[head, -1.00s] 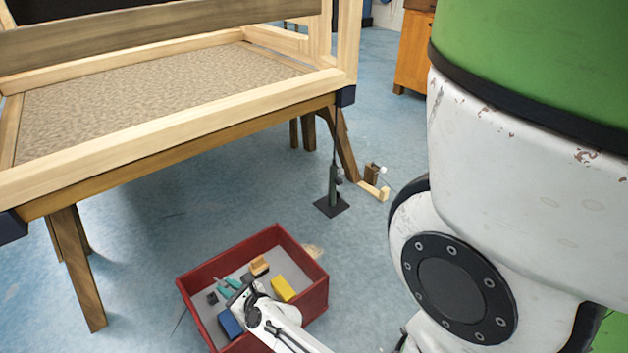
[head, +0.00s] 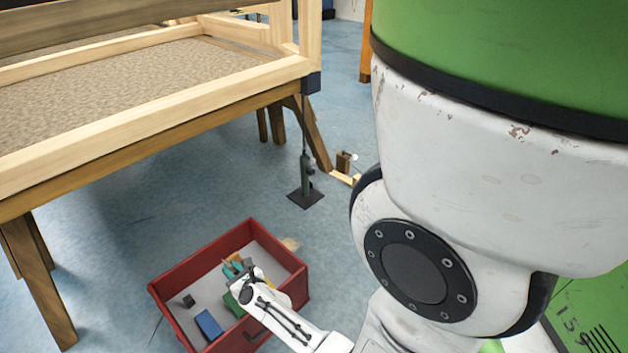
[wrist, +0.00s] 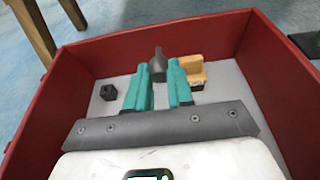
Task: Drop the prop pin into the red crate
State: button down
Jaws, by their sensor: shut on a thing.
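The red crate (head: 170,322) stands on the floor, open at the top, and its walls also surround the wrist view (wrist: 262,75). My gripper (head: 236,268) is over the inside of the crate, toward its back. In the wrist view my gripper's teal fingers (wrist: 158,78) are closed on a dark grey piece, the prop pin (wrist: 158,61), which sticks out past the fingertips. The pin's lower part is hidden between the fingers. I cannot tell whether the pin touches the crate floor. In the head view the pin is too small to make out.
The crate holds a small black cube (wrist: 109,92), a wooden block (wrist: 194,72), a blue block (head: 208,325) and a green block (head: 233,306). A wooden frame on trestles (head: 120,150) stands behind to the left. A dark stand (head: 306,190) is on the floor behind the crate.

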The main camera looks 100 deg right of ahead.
jog(key=shift+f, duration=0.6)
jog(key=c, duration=0.9)
grip_release()
jog(key=shift+a, duration=0.1)
jog(key=p+v, duration=0.1)
jog(key=v, duration=0.9)
jog(key=shift+s+a+p, duration=0.2)
jog(key=shift+s+p, duration=0.05)
jog(key=shift+p, duration=0.15)
jog(key=shift+r, duration=0.15)
